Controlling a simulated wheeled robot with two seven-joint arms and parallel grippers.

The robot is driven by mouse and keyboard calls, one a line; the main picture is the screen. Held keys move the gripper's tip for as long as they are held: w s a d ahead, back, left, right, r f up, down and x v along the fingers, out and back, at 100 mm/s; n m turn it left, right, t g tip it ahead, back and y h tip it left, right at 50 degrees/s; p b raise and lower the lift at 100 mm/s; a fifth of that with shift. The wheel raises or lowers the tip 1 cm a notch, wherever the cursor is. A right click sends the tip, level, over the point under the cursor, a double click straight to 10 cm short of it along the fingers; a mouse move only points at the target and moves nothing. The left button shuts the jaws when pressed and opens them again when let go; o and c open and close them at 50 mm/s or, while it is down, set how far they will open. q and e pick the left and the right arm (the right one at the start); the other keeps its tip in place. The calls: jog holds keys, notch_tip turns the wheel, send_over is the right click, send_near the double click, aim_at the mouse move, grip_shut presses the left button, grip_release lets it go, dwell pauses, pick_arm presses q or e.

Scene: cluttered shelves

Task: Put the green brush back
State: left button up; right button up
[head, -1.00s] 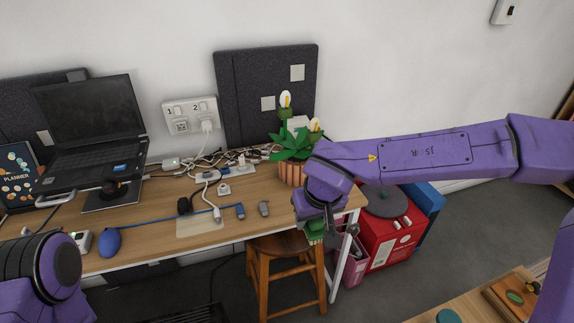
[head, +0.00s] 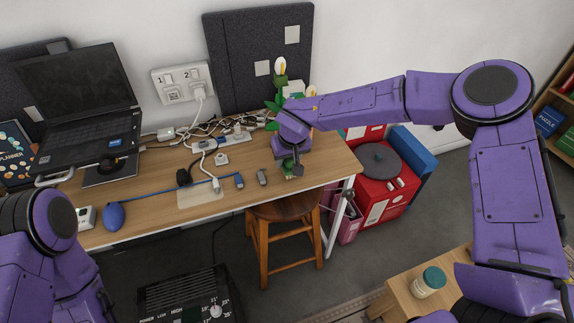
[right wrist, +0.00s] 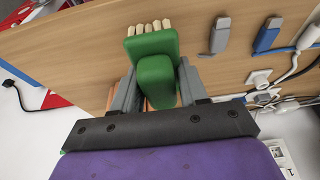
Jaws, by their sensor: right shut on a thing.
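My right gripper (head: 290,168) is over the right part of the wooden desk (head: 325,165), in front of the potted plant. It is shut on the green brush (right wrist: 152,60), which shows between the two fingers in the right wrist view. The brush has a green block body and cream bristles pointing away from the gripper. In the head view only a small green part of it shows below the gripper. I cannot tell whether it touches the desk. My left arm comes in at the lower left, and its gripper is out of view.
A grey USB stick (head: 262,177) lies just left of the gripper, with a blue one (head: 239,181) beyond. The plant (head: 281,92) is partly hidden behind my right arm. A laptop (head: 85,100) stands at left. A stool (head: 285,208) is under the desk's front edge.

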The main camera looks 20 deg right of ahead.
aim_at(287, 166)
jog(key=shift+f, duration=1.55)
jog(key=o, duration=1.1)
jog(key=shift+f, duration=0.1)
jog(key=shift+o, duration=0.2)
jog(key=v, duration=1.2)
jog(key=shift+p, duration=0.35)
